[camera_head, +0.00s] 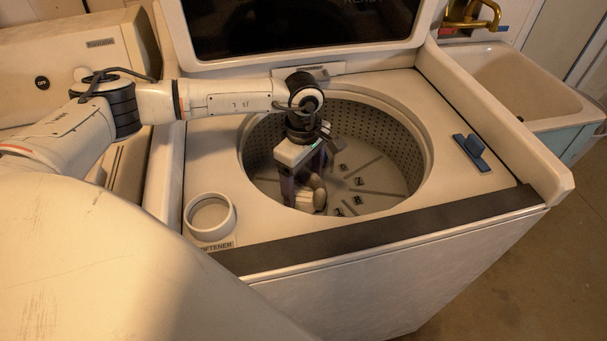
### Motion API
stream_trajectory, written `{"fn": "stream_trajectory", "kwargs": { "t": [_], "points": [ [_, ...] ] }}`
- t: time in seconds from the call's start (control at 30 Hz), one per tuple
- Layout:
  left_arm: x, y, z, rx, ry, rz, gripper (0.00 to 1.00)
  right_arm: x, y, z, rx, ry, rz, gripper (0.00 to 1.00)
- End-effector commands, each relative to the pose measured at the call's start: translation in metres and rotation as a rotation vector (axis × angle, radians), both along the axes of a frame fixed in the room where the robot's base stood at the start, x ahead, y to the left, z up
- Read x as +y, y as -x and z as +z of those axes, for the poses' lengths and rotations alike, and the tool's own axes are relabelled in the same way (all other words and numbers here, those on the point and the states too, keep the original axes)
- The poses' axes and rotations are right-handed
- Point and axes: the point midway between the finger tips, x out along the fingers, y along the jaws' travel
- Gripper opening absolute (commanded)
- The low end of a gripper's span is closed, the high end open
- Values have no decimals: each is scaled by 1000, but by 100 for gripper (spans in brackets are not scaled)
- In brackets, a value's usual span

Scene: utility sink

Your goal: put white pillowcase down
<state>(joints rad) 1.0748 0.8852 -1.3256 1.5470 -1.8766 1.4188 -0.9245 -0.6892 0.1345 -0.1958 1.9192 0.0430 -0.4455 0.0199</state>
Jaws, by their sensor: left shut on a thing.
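My left gripper (303,188) reaches down through the round opening of the top-loading washer (330,285), inside the drum (385,150). It points downward and is shut on a pale bundled cloth, the white pillowcase (311,196), near the drum's front left. The fingers partly cover the cloth. I cannot tell whether the cloth touches the drum floor. My right gripper is not in view.
The washer lid (300,30) stands open behind the opening. A softener cup (209,216) sits at the front left of the top, and a blue latch-like piece (472,152) at the right. A utility sink (515,85) with a brass faucet (468,15) stands at the back right.

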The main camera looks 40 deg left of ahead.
Motion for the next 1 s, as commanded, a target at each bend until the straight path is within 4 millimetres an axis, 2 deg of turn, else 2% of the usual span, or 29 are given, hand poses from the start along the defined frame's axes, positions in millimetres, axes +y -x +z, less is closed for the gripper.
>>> {"fn": "stream_trajectory", "kwargs": {
  "t": [0.17,0.2,0.3,0.67,0.77,1.0],
  "points": [
    [0,0,0,0,0,0,50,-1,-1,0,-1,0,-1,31],
    [0,0,-1,0,0,0,76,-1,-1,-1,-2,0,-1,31],
    [0,0,0,0,0,0,93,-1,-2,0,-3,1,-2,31],
    [0,0,4,0,0,-1,95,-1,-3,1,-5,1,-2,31],
    [-1,-1,15,-2,2,-2,95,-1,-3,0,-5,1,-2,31],
    [0,-1,65,-5,1,-1,95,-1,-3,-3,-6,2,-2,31]
  ]
}}
